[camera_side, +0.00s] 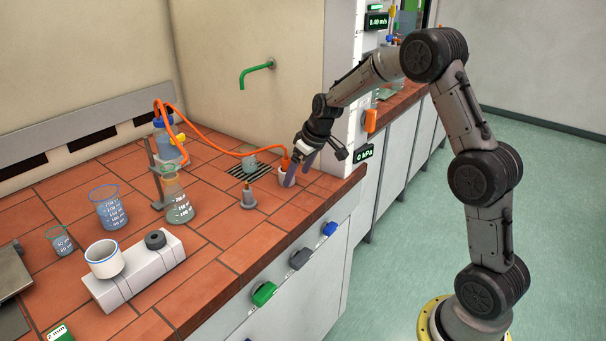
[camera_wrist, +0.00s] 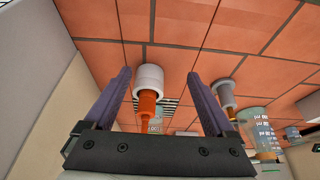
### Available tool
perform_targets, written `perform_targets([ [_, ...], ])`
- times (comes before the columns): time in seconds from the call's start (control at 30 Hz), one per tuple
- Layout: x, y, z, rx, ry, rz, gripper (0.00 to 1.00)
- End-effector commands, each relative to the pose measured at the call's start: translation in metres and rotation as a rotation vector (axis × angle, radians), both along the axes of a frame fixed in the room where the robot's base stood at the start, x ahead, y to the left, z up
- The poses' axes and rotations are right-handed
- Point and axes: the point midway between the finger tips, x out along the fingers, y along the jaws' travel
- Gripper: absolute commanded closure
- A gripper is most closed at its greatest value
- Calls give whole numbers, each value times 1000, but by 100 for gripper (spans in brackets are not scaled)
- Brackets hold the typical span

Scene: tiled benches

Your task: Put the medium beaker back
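A graduated beaker (camera_side: 108,212) with blue liquid stands on the red tiles at the left in the side view. A smaller graduated beaker (camera_side: 60,243) stands to its left. A small grey-green vessel (camera_side: 249,164) stands on the dark drain grid; it seems to show in the wrist view with markings (camera_wrist: 155,126). Which one is the medium beaker is not clear to me. My gripper (camera_side: 297,174) is low over the bench's right end. In the wrist view its two purple fingers (camera_wrist: 159,73) are spread, with a white cup-like piece with an orange end (camera_wrist: 149,79) showing between them.
A conical flask (camera_side: 177,206) and a grey burner-like piece (camera_side: 248,197) stand left of my gripper. A white block (camera_side: 139,275) carries a white cup. An orange hose (camera_side: 212,148) crosses the back. A wall with a green tap (camera_side: 256,74) rises behind.

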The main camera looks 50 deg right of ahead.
Motion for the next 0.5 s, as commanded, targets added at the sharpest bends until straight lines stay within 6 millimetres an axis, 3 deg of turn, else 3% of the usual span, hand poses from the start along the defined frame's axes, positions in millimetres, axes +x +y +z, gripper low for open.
perform_targets([
  [0.33,-18,2,4,0,-3,0,11],
  [0.5,-41,29,42,-1,-20,14,11],
])
